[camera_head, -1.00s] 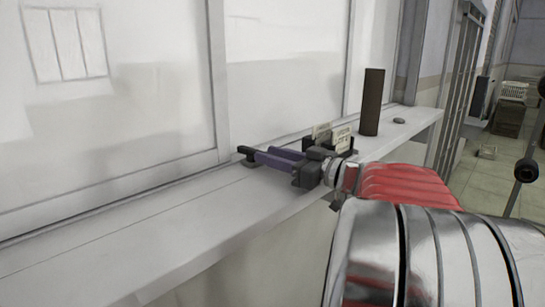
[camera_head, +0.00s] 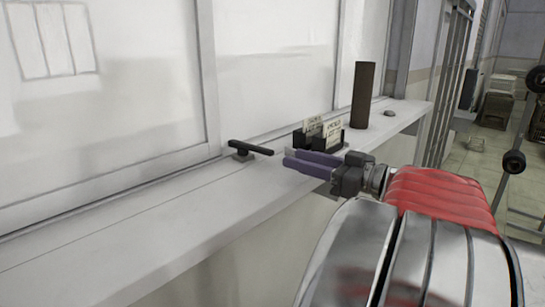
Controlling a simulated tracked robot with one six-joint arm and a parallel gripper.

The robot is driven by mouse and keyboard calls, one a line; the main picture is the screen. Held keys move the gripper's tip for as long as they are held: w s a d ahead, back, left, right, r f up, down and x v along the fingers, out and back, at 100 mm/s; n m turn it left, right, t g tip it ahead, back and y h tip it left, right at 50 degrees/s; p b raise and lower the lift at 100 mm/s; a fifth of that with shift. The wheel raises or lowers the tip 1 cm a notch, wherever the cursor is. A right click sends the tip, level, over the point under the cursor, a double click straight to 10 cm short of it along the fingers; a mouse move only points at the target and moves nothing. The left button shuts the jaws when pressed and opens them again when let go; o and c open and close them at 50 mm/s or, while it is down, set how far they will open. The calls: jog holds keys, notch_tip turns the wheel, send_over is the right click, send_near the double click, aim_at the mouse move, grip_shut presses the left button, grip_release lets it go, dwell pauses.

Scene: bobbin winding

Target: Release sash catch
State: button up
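The sash catch (camera_head: 245,149) is a small dark catch on the white sill, at the foot of the window frame. Its dark lever lies nearly level, its free end pointing right and slightly toward my gripper. My gripper (camera_head: 287,160) is to the right of the catch, just above the sill. Its two purple fingers point left toward the lever, with a narrow gap between them and nothing held. The fingertips are apart from the lever's end.
A dark card holder (camera_head: 325,138) with pale cards stands on the sill just behind my fingers. The left stretch of the sill (camera_head: 130,220) is clear. A window pane (camera_head: 110,85) rises behind.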

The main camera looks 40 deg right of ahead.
jog(key=shift+v, duration=1.5)
jog(key=shift+c, duration=0.5)
